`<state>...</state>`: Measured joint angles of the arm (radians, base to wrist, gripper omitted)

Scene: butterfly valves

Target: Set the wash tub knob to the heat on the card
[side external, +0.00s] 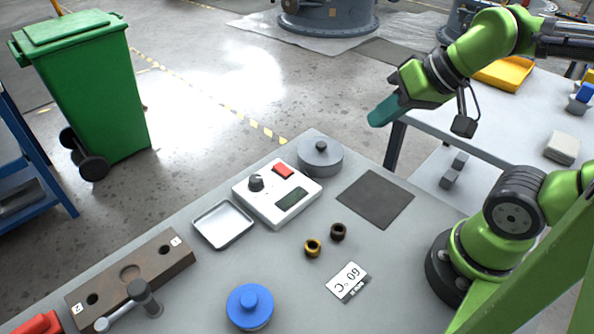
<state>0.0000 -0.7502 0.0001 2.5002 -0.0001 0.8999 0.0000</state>
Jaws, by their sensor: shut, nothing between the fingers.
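A white control box (278,195) sits on the grey bench. It has a dark knob (256,182), a red button (283,170) and a dark greenish display (292,198); the knob's setting is too small to read. A white card (347,281) lies flat near the bench's front, turned about upside down to this camera, and appears to read 60 °C. My gripper (378,117) has teal fingers, is shut and empty, and is held in the air to the right of and above the box, well apart from the knob.
A grey lidded round pot (320,158) stands behind the box. A metal tray (223,224), brass ring (312,248), dark ring (338,231), blue lidded round part (250,306), wooden block (130,277) and hammer-like tool (140,292) lie around. A dark mat (375,199) is bare.

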